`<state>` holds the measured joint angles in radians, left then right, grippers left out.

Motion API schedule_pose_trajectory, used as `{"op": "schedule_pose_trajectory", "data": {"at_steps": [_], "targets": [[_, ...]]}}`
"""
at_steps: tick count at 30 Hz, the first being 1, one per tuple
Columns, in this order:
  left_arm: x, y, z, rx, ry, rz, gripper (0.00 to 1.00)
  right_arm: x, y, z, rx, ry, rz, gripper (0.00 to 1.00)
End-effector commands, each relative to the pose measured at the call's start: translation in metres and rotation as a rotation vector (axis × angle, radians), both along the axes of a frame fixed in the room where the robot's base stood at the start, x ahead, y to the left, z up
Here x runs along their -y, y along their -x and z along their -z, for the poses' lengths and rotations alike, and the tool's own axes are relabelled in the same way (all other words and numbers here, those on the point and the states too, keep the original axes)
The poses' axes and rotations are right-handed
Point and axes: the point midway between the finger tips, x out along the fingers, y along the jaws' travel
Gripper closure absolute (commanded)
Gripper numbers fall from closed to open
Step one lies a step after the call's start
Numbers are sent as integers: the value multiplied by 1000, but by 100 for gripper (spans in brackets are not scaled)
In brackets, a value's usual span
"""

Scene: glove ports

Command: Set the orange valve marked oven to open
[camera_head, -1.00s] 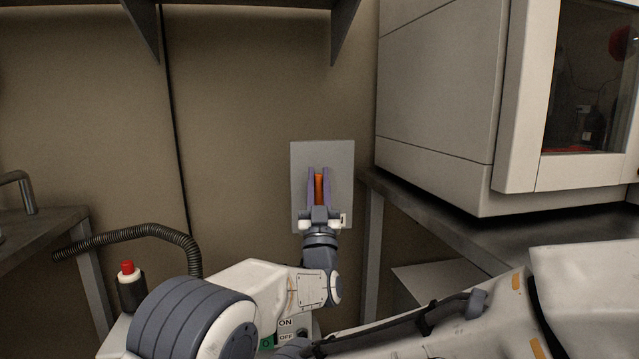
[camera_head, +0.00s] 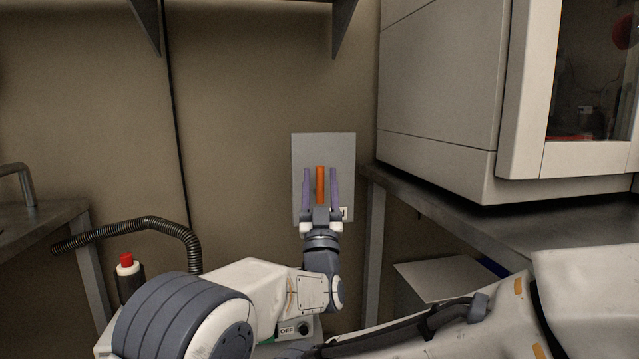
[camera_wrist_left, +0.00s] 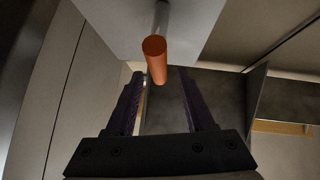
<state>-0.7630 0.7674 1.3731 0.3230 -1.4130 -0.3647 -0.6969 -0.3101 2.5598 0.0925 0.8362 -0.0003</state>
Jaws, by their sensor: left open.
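The orange valve handle (camera_head: 320,184) stands upright on a grey wall plate (camera_head: 322,145). In the left wrist view the orange handle (camera_wrist_left: 156,58) ends in a round tip on a pale metal stem and points toward the camera. My left gripper (camera_head: 320,187) is open, with its two purple fingers on either side of the handle in the head view. In the left wrist view the handle lies above and between the left gripper's fingers (camera_wrist_left: 160,98), and I see no contact. A small label at the plate's lower right is partly hidden and unreadable. My right gripper is not in view.
A steel bench (camera_head: 470,225) with a large white cabinet (camera_head: 440,100) stands at the right. A ribbed hose (camera_head: 140,222) and a red-topped button (camera_head: 126,262) are at the left. A shelf bracket (camera_head: 343,28) hangs above the plate.

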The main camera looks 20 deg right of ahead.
Motion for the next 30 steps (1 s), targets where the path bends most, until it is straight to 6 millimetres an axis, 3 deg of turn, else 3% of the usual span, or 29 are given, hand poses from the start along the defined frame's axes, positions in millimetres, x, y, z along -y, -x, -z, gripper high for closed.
{"op": "schedule_pose_trajectory", "data": {"at_steps": [1,12,18,30], "targets": [[-2,6,14,0,1,1,47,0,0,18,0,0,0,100],[-13,42,51,-1,0,0,47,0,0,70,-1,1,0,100],[-17,52,58,-2,-1,-1,47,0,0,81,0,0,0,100],[-18,54,58,-2,-1,-1,47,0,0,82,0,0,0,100]]}}
